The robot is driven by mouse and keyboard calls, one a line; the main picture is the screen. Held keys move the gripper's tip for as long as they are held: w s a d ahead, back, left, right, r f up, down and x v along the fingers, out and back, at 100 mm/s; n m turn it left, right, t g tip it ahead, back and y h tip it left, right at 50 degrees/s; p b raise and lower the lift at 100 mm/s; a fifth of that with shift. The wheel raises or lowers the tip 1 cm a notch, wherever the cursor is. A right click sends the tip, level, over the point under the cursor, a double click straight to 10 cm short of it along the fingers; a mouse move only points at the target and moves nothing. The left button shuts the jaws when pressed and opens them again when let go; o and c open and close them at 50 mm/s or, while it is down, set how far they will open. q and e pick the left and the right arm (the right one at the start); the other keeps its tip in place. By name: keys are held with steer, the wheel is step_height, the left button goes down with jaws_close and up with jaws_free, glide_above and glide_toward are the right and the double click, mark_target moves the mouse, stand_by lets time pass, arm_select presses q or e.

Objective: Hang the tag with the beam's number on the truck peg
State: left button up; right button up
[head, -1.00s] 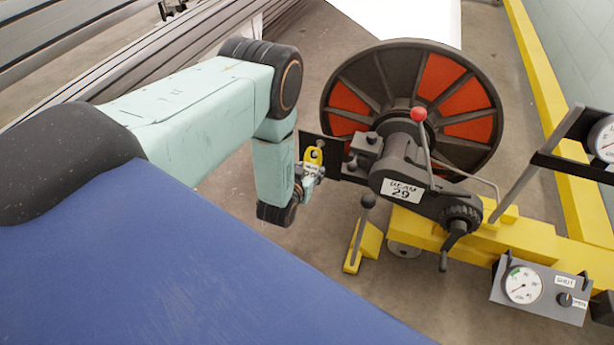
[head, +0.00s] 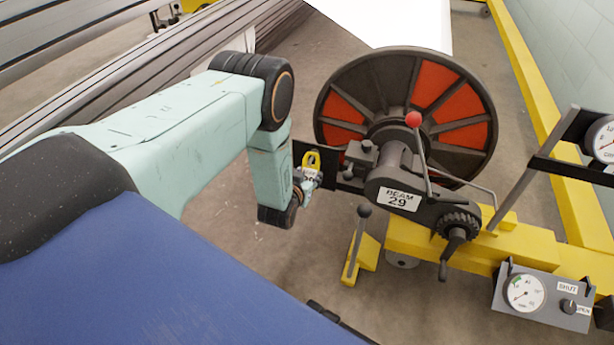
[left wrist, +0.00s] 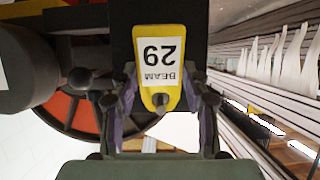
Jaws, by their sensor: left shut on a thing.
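In the left wrist view the tag (left wrist: 158,62) appears upside down in front of that plate. My left gripper (head: 303,186) is shut on the tag, with a finger on each side in the left wrist view (left wrist: 160,108). A dark round spot shows at the tag's narrow end. I cannot tell whether the peg passes through its hole. My right gripper is not in view.
The beam (head: 440,90) has red and dark sectors. A black-knobbed lever (head: 358,240) rises below. A gauge box (head: 540,297) is at lower right.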

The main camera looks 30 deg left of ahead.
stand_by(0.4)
arm_select(q)
steer(key=o, duration=1)
steer(key=v, duration=1.2)
